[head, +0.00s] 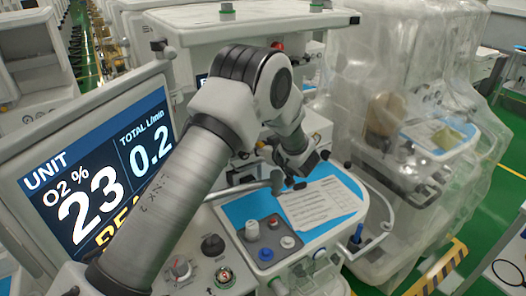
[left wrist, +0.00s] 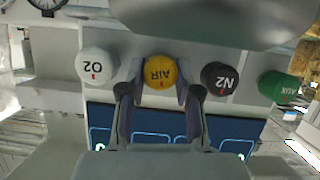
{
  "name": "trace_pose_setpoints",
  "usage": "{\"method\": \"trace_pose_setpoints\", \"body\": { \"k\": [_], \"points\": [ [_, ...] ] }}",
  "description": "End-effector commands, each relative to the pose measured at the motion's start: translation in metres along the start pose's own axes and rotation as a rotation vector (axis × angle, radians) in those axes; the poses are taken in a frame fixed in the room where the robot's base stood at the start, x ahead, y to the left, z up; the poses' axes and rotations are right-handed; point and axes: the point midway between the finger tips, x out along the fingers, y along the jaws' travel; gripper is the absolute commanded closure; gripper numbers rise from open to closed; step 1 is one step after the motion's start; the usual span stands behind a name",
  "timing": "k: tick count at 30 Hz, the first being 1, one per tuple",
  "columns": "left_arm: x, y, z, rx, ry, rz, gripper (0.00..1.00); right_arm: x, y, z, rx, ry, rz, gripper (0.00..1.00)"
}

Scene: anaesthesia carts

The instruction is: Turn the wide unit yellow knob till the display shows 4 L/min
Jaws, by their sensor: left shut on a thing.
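The yellow knob (left wrist: 159,72), marked AIR, sits in a row of knobs in the left wrist view. My left gripper (left wrist: 160,92) has one finger on each side of it and is shut on it. In the head view my left arm reaches across the cart, and the knob is hidden there. The display (head: 100,170) is headed UNIT. It reads O2 % 23 and TOTAL L/min 0.2; the word below is partly hidden by my arm. My right gripper is not in view.
A white O2 knob (left wrist: 97,65), a black N2 knob (left wrist: 219,78) and a green AUX knob (left wrist: 283,88) flank the yellow one. A blue work surface (head: 239,213) holds a printed sheet (head: 318,205) and small knobs. Plastic-covered carts (head: 415,60) stand at right.

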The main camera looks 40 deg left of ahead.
Motion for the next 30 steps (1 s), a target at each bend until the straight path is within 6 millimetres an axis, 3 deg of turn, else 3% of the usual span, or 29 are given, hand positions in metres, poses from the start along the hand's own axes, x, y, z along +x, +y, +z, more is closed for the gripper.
{"method": "trace_pose_setpoints", "body": {
  "k": [6, 15, 30],
  "points": [
    [0.003, -0.002, 0.005, -0.152, 0.000, 0.061, 1.00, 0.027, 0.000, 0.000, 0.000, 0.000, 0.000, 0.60],
    [0.003, -0.003, 0.003, -0.304, 0.001, 0.124, 1.00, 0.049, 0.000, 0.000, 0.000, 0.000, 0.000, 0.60],
    [0.001, -0.002, -0.001, -0.352, 0.002, 0.144, 1.00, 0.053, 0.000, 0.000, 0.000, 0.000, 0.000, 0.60]
  ]
}}
